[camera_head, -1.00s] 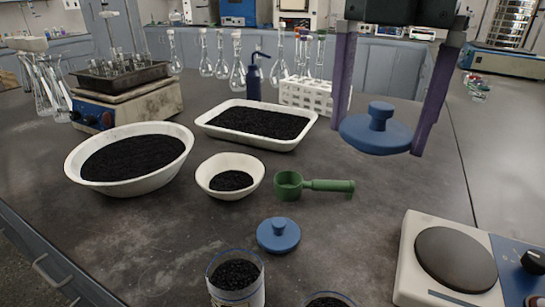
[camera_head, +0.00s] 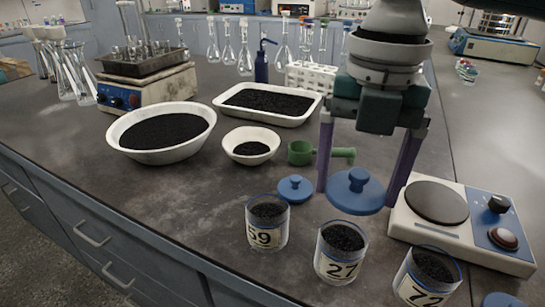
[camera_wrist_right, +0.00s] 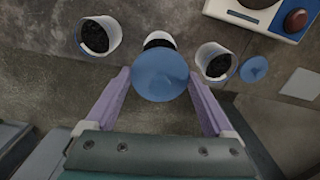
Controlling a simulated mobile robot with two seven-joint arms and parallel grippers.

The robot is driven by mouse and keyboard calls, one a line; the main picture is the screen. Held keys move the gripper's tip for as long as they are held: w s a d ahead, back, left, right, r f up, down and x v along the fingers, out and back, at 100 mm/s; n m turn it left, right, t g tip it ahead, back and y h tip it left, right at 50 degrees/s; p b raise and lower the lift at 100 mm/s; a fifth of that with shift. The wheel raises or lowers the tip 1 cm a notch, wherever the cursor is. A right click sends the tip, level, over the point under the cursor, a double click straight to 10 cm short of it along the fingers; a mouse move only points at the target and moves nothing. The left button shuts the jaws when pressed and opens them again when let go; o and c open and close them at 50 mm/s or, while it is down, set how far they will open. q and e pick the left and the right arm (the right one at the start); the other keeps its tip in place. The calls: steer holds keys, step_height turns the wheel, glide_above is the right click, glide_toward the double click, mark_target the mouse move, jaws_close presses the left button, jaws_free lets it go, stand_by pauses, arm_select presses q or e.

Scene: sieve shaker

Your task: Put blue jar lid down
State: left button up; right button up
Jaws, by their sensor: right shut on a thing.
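My right gripper (camera_head: 356,197) is shut on a blue jar lid (camera_head: 354,188), gripping its rim between two purple fingers. The lid is roughly level, knob up, behind jar 27 in the head view. In the right wrist view the held lid (camera_wrist_right: 160,75) partly covers the middle jar (camera_wrist_right: 158,38). Jars labelled 59 (camera_head: 266,232), 27 (camera_head: 339,262) and 72 (camera_head: 424,285) stand uncovered with black grains inside. A second blue lid (camera_head: 295,189) lies behind jar 59. A third blue lid (camera_head: 502,300) shows at the bottom right. My left gripper is out of view.
A hot plate (camera_head: 451,234) stands right of the held lid. A green scoop (camera_head: 300,152), small bowl (camera_head: 235,143), large bowl (camera_head: 126,141) and white tray (camera_head: 228,98) are behind. Bare bench lies left of jar 59.

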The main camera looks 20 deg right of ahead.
mark_target(349, 217)
step_height(349, 217, down, 4)
steer(key=shift+f+b, duration=0.25)
steer(key=shift+b, duration=0.1)
steer(key=shift+f, duration=0.5)
steer(key=shift+f, duration=0.55)
steer(key=o, duration=1)
steer(key=shift+o, duration=0.2)
